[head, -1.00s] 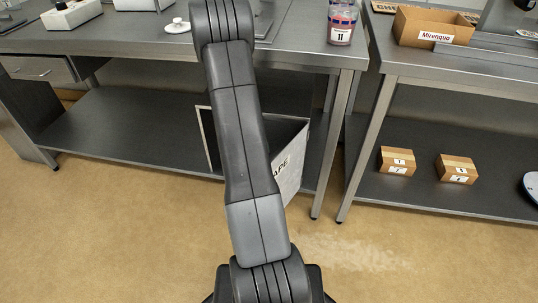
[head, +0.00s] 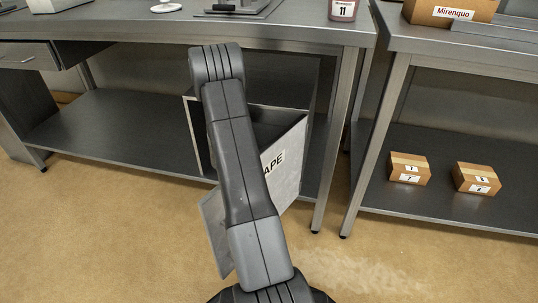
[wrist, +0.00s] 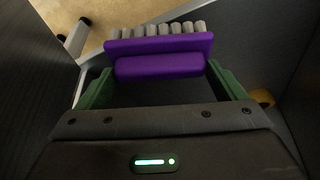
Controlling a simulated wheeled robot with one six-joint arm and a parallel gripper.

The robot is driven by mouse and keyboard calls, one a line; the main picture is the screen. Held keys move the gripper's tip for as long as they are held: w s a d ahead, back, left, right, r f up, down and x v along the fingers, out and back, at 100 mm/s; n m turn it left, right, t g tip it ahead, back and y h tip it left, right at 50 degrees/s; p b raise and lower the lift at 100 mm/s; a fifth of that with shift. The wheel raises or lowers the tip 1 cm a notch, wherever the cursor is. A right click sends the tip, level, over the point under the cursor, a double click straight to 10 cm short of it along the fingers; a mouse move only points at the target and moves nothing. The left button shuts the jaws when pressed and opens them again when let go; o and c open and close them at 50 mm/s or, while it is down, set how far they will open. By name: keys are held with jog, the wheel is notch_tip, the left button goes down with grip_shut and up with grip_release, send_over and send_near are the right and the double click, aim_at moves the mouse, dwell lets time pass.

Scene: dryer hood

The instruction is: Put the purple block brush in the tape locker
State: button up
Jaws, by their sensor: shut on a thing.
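The purple block brush (wrist: 160,48), with grey bristle tufts along its far side, is held between the green fingers of my gripper (wrist: 160,72) in the wrist view. In the head view my arm hides the gripper and the brush. The tape locker (head: 285,165) stands under the table, a dark open box with a light grey front face marked "APE", the rest of the word hidden by my arm. A grey panel (head: 213,230) shows low beside my arm. Dark surfaces flank the brush in the wrist view; I cannot tell whether it is inside the locker.
The steel table (head: 290,32) overhangs the locker, with a leg (head: 335,140) to its right. Two cardboard boxes (head: 408,168) (head: 476,178) sit on the right table's lower shelf. A "Mirenquo" box (head: 450,12) stands above. The floor in front is clear.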

jog(key=shift+w+d+f+b, duration=0.4)
jog(key=shift+w+d+f, duration=0.2)
jog(key=shift+w+d, duration=1.35)
jog(key=shift+w+d+f+b, duration=0.55)
jog(key=shift+w+d, duration=0.6)
jog(key=shift+w, duration=1.5)
jog(key=shift+w+d+f+b, duration=0.3)
jog(key=shift+w+d+f, duration=0.4)
jog(key=shift+w+d, duration=1.25)
jog(key=shift+w+a+r, duration=0.15)
jog(key=shift+w+a, duration=0.2)
jog(key=shift+a, duration=0.05)
jog(key=o, duration=0.7)
jog(key=shift+o, duration=0.2)
